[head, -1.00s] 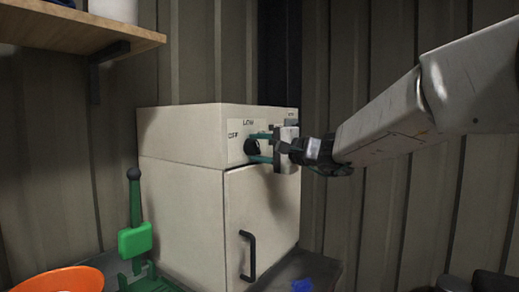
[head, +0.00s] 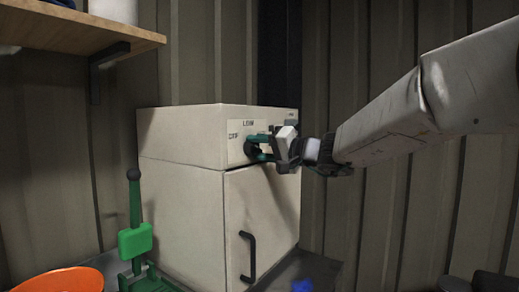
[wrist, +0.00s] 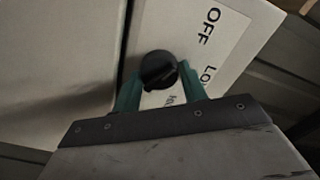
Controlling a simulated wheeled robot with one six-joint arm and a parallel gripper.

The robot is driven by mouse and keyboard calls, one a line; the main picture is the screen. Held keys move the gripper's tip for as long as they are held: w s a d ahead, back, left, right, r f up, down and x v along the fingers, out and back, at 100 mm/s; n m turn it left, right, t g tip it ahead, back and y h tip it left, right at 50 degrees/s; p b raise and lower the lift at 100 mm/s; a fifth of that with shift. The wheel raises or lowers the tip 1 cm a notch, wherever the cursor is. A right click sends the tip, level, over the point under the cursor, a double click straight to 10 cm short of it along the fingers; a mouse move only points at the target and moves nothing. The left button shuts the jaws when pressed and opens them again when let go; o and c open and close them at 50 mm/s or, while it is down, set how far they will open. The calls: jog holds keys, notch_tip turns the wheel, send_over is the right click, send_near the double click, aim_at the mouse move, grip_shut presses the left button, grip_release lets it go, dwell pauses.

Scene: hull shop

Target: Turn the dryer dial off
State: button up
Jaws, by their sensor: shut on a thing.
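The dryer (head: 182,195) is a cream cabinet in the head view, with a black dial (head: 251,149) on its upper front panel. In the wrist view the round black dial (wrist: 158,70) sits on a white label strip (wrist: 185,45) reading OFF and LOW, with a third word partly covered. My gripper (head: 257,147) has teal fingers, one on each side of the dial, and is shut on it. The wrist view shows the fingers (wrist: 158,84) closed around the dial's sides. Which mark the dial points to cannot be told.
A black door handle (head: 248,256) stands out below the dial. A green lever device (head: 135,240) and an orange bowl (head: 60,281) are at lower left. A wooden shelf (head: 75,32) juts from the wall at upper left. A blue item (head: 302,286) lies at the bottom.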

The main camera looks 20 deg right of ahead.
jog(key=o, duration=1)
jog(key=shift+c, duration=0.2)
jog(key=v, duration=0.7)
jog(key=shift+s+d, duration=0.25)
jog(key=shift+s, duration=0.05)
